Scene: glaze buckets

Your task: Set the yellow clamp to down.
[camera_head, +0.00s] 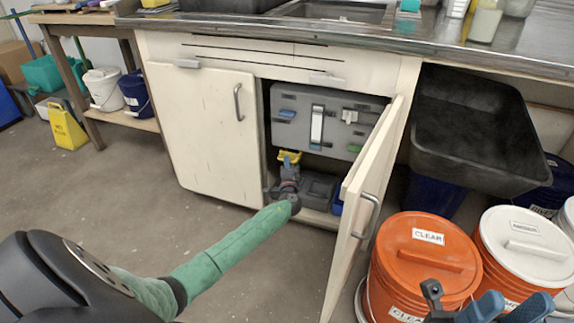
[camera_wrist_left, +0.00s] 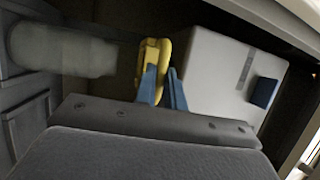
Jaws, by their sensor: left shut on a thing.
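The yellow clamp (camera_head: 289,155) is inside the open cabinet, at the lower left of the grey panel (camera_head: 300,98). In the left wrist view the yellow clamp (camera_wrist_left: 164,62) shows as a narrow loop beside the pale box face. My left gripper (camera_head: 288,163) reaches into the cabinet. Its blue fingertips (camera_wrist_left: 160,84) are shut on the clamp, one on each side. The fingers hide part of the clamp, and I cannot tell its setting. My right gripper (camera_head: 508,304) is at the bottom right, with its blue fingers apart and empty.
The open right cabinet door (camera_head: 372,180) stands to the right of my left arm. The closed left door (camera_head: 207,130) is on the other side. An orange bucket (camera_head: 422,262) and a white-lidded bucket (camera_head: 524,240) stand at the right.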

